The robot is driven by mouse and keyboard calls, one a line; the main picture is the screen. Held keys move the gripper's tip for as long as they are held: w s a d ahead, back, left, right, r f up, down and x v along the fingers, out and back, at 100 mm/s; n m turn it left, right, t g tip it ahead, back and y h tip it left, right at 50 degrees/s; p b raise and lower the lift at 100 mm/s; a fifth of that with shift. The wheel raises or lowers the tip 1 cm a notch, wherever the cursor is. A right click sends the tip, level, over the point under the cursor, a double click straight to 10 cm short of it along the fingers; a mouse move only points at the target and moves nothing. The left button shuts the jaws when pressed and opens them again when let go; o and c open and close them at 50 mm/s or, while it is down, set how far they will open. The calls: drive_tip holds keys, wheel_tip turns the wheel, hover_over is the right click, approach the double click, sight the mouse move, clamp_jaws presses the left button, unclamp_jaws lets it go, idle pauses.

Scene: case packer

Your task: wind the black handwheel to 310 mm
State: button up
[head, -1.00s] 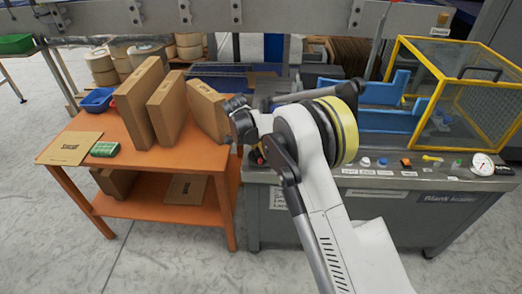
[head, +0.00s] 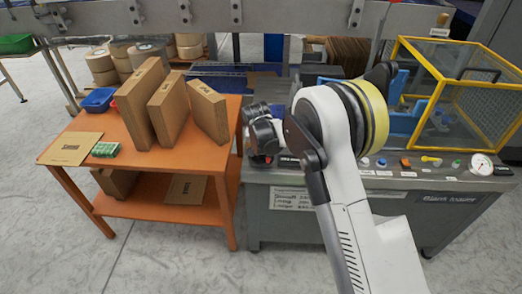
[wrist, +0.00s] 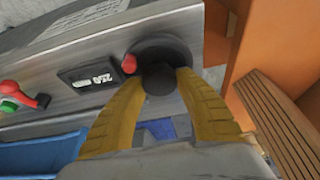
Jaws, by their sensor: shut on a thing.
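The black handwheel (wrist: 178,46) is on the grey machine's panel in the wrist view, beside a red knob (wrist: 129,63). My gripper (wrist: 160,82) has its two yellow fingers shut on the handwheel's dark grip knob (wrist: 158,77). A small black counter (wrist: 90,78) with white digits sits left of the red knob. Its digits appear rotated and blurred; they look like 25 and a last digit I cannot read surely. The counter also shows in the head view (head: 288,160). There, my arm hides the fingers and most of the handwheel.
An orange table (head: 165,165) with upright cardboard boxes (head: 145,105) stands just left of the machine (head: 360,210). Knobs and a round gauge (head: 481,165) line the panel to the right. A yellow-framed guard (head: 455,80) stands at the back right.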

drive_tip(key=n+y, duration=0.1)
drive_tip(key=n, duration=0.1)
drive_tip(key=n+y, duration=0.1)
drive_tip(key=n, duration=0.2)
drive_tip(key=shift+d+n+g, duration=0.1)
drive_tip(key=shift+n+g, duration=0.2)
drive_tip(key=n+y, duration=0.1)
drive_tip(key=n, duration=0.2)
drive_tip(key=n+g+y, duration=0.1)
drive_tip(key=n, duration=0.2)
drive_tip(key=shift+p, duration=0.3)
drive_tip(key=n+g, duration=0.1)
drive_tip(key=n, duration=0.2)
drive_tip(key=n+g+y, duration=0.1)
drive_tip(key=n, duration=0.2)
drive_tip(key=shift+n+g, duration=0.3)
drive_tip(key=n+g, duration=0.2)
drive_tip(key=n, duration=0.3)
drive_tip(key=shift+p, duration=0.4)
drive_tip(key=shift+n, duration=0.3)
drive_tip(key=o, duration=1.2)
drive_tip(key=shift+a, duration=0.2)
drive_tip(key=shift+d, duration=0.1)
drive_tip(key=v, duration=1.2)
drive_tip(key=shift+w+a, duration=0.1)
drive_tip(key=shift+a, duration=0.2)
